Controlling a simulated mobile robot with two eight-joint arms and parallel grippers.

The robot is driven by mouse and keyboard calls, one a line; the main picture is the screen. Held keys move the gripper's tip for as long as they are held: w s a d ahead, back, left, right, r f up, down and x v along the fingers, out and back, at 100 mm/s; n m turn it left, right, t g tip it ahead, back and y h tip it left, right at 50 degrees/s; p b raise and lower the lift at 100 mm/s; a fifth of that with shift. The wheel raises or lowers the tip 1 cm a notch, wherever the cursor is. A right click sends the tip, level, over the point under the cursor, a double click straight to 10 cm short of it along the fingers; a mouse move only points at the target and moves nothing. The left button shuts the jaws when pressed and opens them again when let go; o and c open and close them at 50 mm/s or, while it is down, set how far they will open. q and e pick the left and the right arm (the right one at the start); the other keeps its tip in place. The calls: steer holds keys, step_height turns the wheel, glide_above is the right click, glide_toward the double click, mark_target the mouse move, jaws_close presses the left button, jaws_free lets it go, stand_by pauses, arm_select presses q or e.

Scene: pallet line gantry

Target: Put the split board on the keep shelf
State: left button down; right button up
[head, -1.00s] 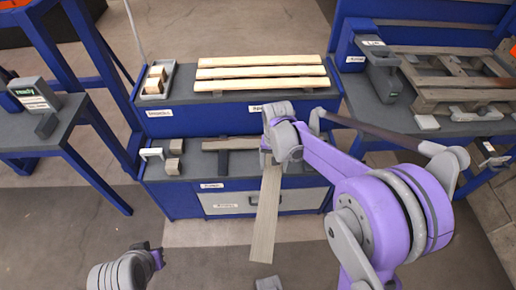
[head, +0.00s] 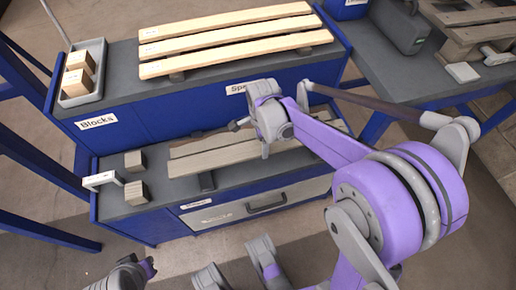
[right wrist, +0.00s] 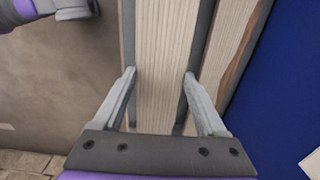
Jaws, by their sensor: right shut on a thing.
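My right gripper (head: 268,148) is shut on a long grey-brown board (head: 222,158), over the lower shelf of the blue bench. In the right wrist view the fingers (right wrist: 160,92) lie along both sides of this board (right wrist: 165,60). No split shows on its visible face. It lies lengthwise along the lower shelf (head: 160,206); whether it bears on its supports is unclear. A second board (right wrist: 233,50) lies beside it, with a dark ragged edge. The lower shelf's label is too small to read. A grey and purple part of my left arm shows at lower left; its jaws are unclear.
Three pale planks (head: 225,40) lie on the upper shelf. A tray (head: 98,88) of blocks stands at its left. Two small blocks (head: 136,192) and a white bracket (head: 100,180) occupy the lower shelf's left end. A pallet (head: 470,35) stands on the right table.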

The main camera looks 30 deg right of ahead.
steer(key=shift+f+b, duration=0.7)
steer(key=shift+f, duration=1.95)
steer(key=shift+f, duration=0.1)
steer(key=shift+f, duration=0.15)
steer(key=o, duration=1.6)
